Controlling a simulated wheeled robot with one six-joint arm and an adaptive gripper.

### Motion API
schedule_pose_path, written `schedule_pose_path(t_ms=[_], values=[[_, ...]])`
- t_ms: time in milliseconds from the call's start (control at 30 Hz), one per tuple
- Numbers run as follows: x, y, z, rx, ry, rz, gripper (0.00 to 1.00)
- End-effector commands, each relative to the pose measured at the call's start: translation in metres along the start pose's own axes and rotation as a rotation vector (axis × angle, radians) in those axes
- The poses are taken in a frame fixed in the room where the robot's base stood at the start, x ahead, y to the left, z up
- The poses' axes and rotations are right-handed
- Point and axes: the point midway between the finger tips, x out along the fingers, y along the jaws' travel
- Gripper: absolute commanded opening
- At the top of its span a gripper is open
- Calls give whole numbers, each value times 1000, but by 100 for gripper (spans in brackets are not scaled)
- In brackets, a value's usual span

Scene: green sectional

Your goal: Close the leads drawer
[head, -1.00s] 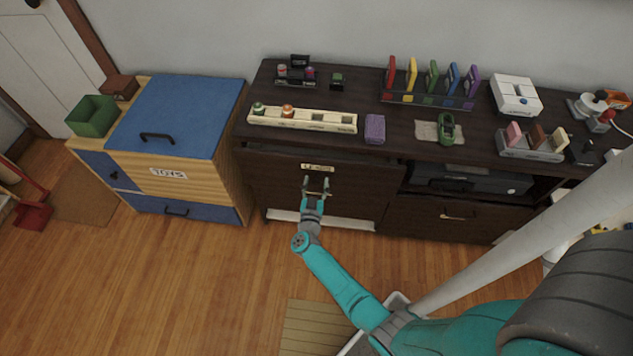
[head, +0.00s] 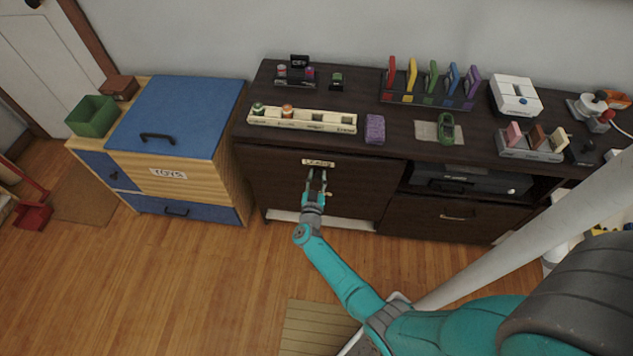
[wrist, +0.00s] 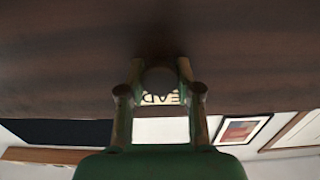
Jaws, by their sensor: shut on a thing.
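The leads drawer (head: 270,185) is the dark front at the left of the long cabinet, with a pale label (head: 318,162) near its top. The label also shows partly in the wrist view (wrist: 150,99), behind my fingers. My gripper (head: 317,178) is at the drawer front, just below the label. Its fingers are shut on the drawer's handle (wrist: 160,78), a dim rounded shape in the wrist view. The handle is mostly hidden in the head view. How far the front stands out from the cabinet is hard to tell.
The cabinet top (head: 350,95) holds a cream rack (head: 300,119), a purple sponge (head: 375,129) and a colored file rack (head: 428,100). A wooden toy chest (head: 180,130) stands to the left. Another drawer (head: 445,215) is at the right. The floor in front is clear around a mat (head: 315,328).

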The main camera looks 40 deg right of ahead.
Motion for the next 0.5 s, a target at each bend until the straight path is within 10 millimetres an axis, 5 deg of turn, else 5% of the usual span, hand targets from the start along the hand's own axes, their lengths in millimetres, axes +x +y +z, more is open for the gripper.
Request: schedule_pose_path(t_ms=[200, 500], values=[[24, 0, 0, -1, -3, -1, 0], [27, 0, 0, 1, -3, -2, 0]])
